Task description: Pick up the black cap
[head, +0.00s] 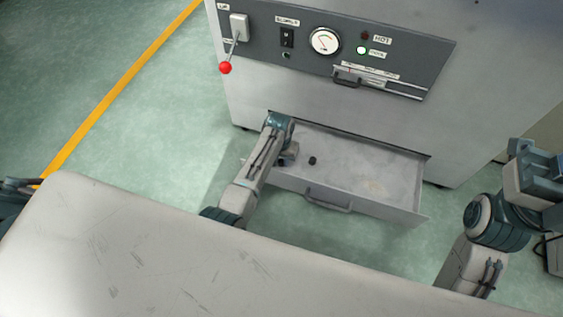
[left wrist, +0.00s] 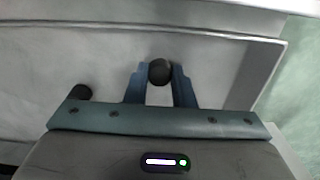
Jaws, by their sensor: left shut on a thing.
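My left gripper (head: 287,157) reaches down into the open drawer near its left end. In the left wrist view, the two blue fingers of the left gripper (left wrist: 159,82) are shut on a small round black cap (left wrist: 160,70) at their tips. In the head view this held cap is hidden by my arm and gripper. A second small black cap (head: 312,160) lies on the drawer floor just right of the gripper. It also shows in the left wrist view (left wrist: 80,92), left of the fingers. My right gripper (head: 540,165) is at the far right, away from the drawer; its fingers are unclear.
The grey metal drawer (head: 408,190) is pulled out from a pale machine, with low walls around the caps and a handle (head: 328,203) on its front. Above it is a dark control panel (head: 405,60) with a red-tipped lever (head: 225,68). A pale surface (head: 170,255) fills the foreground.

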